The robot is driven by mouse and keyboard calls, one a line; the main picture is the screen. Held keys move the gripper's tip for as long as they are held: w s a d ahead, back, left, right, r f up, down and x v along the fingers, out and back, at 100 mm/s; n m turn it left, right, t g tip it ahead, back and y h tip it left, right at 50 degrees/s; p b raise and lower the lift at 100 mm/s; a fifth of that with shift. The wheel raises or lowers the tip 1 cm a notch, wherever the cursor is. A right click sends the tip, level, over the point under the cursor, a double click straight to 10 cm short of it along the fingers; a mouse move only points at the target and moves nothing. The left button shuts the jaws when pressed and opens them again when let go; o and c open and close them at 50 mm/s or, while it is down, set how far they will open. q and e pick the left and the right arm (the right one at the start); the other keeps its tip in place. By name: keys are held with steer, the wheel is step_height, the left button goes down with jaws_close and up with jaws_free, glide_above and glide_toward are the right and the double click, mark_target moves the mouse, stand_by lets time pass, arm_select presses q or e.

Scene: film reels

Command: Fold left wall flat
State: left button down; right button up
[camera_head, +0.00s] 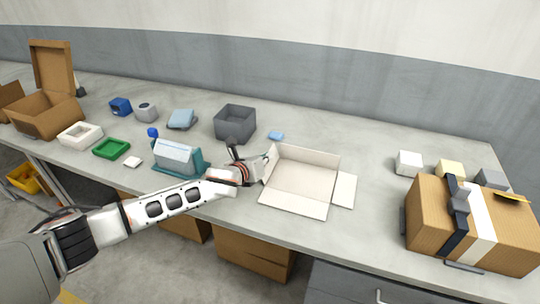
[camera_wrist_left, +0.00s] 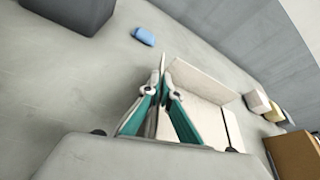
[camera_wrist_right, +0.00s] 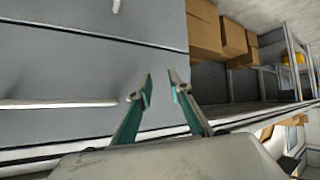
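The open white box (camera_head: 300,182) lies on the grey workbench. Its right wall (camera_head: 344,190) lies folded outward, and its front wall (camera_head: 294,204) also leans outward. The back wall (camera_head: 307,157) stands up. The left wall (camera_head: 269,163) stands at the box's left side, partly hidden by my left gripper (camera_head: 259,166). In the left wrist view the fingers of my left gripper (camera_wrist_left: 160,84) are close together around a thin pale wall edge, which looks like the left wall. My right gripper (camera_wrist_right: 162,75) is open and empty, away from the box, above drawer fronts.
A grey bin (camera_head: 235,122) and a small blue block (camera_head: 276,135) stand behind the left side of the box. A teal holder (camera_head: 178,158) stands to the left. A taped cardboard box (camera_head: 425,225) stands at the right. Bench is clear behind the white box.

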arm_select(q)
steer(key=shift+w+a+f+n+h, duration=0.2)
steer(key=shift+a+f+n+h, duration=0.15)
steer(key=shift+a+n+h, duration=0.5)
steer(key=shift+d+n, duration=0.1)
steer(key=shift+n, duration=0.15)
steer(key=c, duration=2.3)
jaws_free()
steer(key=shift+c, duration=0.2)
steer(key=v, duration=1.2)
steer(key=shift+d+r, duration=0.1)
